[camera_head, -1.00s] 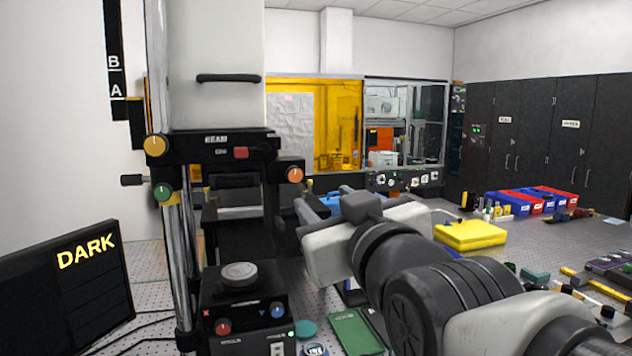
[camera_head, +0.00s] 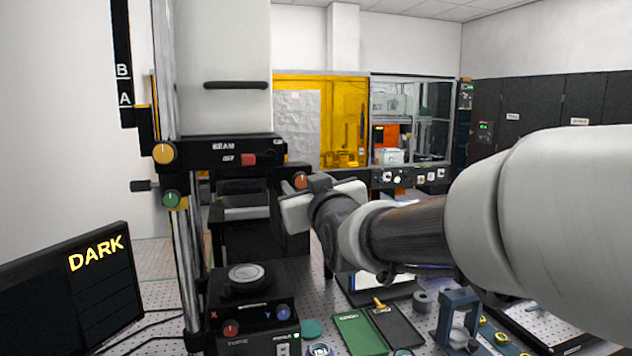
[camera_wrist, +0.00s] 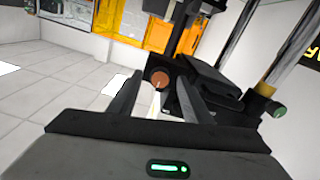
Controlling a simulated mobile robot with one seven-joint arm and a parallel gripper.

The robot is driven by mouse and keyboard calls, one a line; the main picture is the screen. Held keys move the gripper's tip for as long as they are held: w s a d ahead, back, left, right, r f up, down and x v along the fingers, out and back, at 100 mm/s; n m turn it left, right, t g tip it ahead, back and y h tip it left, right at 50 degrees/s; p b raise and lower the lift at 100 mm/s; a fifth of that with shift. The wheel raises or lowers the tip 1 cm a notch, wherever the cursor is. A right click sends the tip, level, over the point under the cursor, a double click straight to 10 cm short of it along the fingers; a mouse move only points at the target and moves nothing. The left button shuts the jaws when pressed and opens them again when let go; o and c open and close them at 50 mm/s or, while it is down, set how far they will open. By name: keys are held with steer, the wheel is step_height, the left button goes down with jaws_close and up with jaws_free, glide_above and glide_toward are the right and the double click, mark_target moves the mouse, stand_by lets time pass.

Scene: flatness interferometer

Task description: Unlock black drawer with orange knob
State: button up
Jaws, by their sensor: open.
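The orange knob (camera_head: 300,180) sits at the right end of the black housing of the tall instrument. My gripper (camera_head: 308,190) is right beside it and covers part of its right side. In the wrist view, the orange knob (camera_wrist: 160,78) shows between the tips of my open gripper (camera_wrist: 158,84), with a gap on each side. I cannot tell whether the fingers reach around it or stop just short. The black drawer (camera_head: 246,200) appears under the housing, left of my gripper; it also shows in the wrist view (camera_wrist: 208,84).
A green knob (camera_head: 172,198) and a yellow knob (camera_head: 164,153) are on the instrument's left side. A black stage box (camera_head: 250,308) stands below. A monitor (camera_head: 70,290) reads DARK. Trays and small parts lie on the perforated table under my arm.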

steer(key=shift+w, duration=0.25)
steer(key=c, duration=1.1)
steer(key=shift+o, duration=0.2)
